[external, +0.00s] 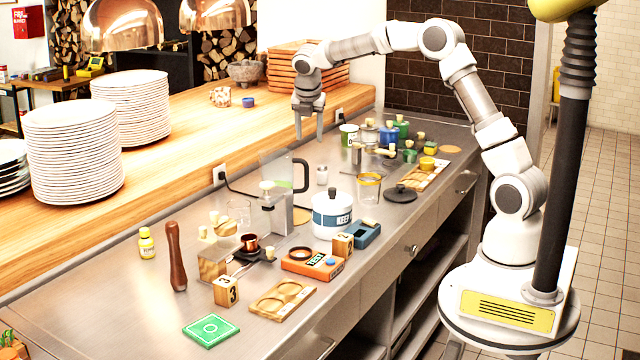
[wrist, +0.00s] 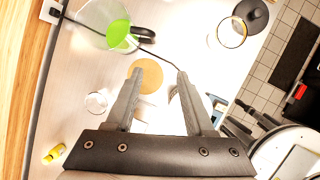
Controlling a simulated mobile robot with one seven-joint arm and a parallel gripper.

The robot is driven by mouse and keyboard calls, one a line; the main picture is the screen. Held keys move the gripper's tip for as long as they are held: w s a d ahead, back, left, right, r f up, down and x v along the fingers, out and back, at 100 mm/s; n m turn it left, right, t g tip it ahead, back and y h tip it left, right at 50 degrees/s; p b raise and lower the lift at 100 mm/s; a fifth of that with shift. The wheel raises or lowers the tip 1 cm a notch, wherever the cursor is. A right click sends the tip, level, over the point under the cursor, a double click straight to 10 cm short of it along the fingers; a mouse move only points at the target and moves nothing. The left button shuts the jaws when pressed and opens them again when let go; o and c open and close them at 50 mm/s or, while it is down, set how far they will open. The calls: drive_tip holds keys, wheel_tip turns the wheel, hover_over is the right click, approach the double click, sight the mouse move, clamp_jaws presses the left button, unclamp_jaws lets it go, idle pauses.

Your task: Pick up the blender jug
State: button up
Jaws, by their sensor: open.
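The blender jug (external: 274,168), clear with a black handle, stands upright mid-counter in the external view. Its foot is partly hidden by a grey appliance (external: 277,215), so I cannot tell what it rests on. In the wrist view the jug (wrist: 92,14) is at the top left, cut by the edge, with something bright green in or behind it. My gripper (external: 308,136) is open and empty, pointing down above the counter, higher than the jug and to its right. In the wrist view the fingers (wrist: 160,76) are apart, with the jug ahead and to the left, untouched.
A white canister (external: 332,217), a yellow-rimmed glass (external: 368,189) and a black lid (external: 401,194) stand near the jug. A cord (external: 238,190) runs from the wall socket behind it. Several bottles (external: 400,128) crowd the counter's right end.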

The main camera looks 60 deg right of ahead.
sight(306, 172)
drive_tip(key=shift+n, duration=0.6)
drive_tip(key=shift+w+d+r+p+x, duration=0.1)
drive_tip(key=shift+w+p+x, duration=0.2)
drive_tip(key=shift+x, duration=2.75)
drive_tip(key=shift+w+d+r+p+x, duration=0.1)
drive_tip(key=shift+w+p+x, duration=0.2)
drive_tip(key=shift+x, duration=2.75)
drive_tip(key=shift+w+d+r+p+x, duration=0.1)
drive_tip(key=shift+w+d+p+x, duration=0.15)
drive_tip(key=shift+x, duration=2.8)
drive_tip(key=shift+a, duration=0.15)
clamp_jaws()
